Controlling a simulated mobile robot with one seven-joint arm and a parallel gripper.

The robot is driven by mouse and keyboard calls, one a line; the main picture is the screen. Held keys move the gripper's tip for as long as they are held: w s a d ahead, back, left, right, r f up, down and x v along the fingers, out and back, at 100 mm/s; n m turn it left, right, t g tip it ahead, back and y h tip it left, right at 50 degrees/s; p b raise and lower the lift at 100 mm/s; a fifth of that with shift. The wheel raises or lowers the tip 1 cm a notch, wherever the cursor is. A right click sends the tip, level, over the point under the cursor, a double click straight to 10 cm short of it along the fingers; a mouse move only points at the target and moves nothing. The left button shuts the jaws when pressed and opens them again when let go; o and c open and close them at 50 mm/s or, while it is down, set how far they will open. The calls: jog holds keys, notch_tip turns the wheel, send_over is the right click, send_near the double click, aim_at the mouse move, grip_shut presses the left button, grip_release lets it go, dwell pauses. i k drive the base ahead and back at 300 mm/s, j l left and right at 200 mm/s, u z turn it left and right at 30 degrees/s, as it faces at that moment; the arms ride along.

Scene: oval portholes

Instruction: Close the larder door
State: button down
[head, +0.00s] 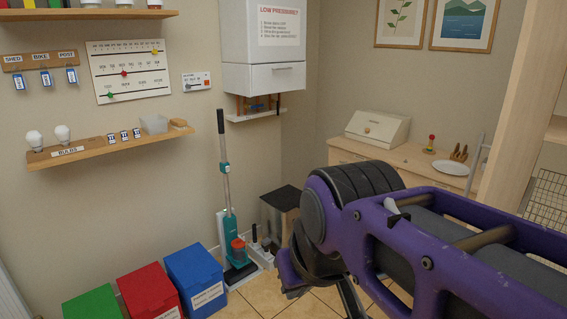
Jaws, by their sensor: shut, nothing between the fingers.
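A tall pale wooden panel (516,95), which looks like the larder door, stands at the right edge, seen nearly edge-on. It seems to stand open, but its hinge and most of the larder are out of frame. A grey bar, perhaps its handle (474,164), shows on its left side. A wire basket (546,196) and a pale shelf edge show to the right of the panel. My purple and black arm fills the lower right and hides the panel's lower part.
A wooden sideboard (350,152) with a bread box (377,128) stands at the back. Green, red and blue bins (196,279), an upright floor cleaner (227,200) and a dark-topped box (280,207) stand along the left wall. Some tiled floor shows at the bottom.

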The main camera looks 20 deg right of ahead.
aim_at(540, 66)
jog(key=i+z, duration=0.15)
jog(key=z, duration=0.25)
jog(key=i+z, duration=0.1)
jog(key=z, duration=0.3)
jog(key=i+j+z, duration=0.15)
jog(key=z, duration=0.25)
jog(key=i+z, duration=0.15)
jog(key=z, duration=0.2)
jog(key=i+j+z, duration=0.1)
jog(key=z, duration=0.3)
jog(key=i+j+z, duration=0.15)
jog(key=z, duration=0.2)
jog(key=i+j+z, duration=0.1)
jog(key=j+z, duration=0.15)
jog(key=i+j+z, duration=0.2)
jog(key=k+j, duration=0.05)
jog(key=k, duration=0.05)
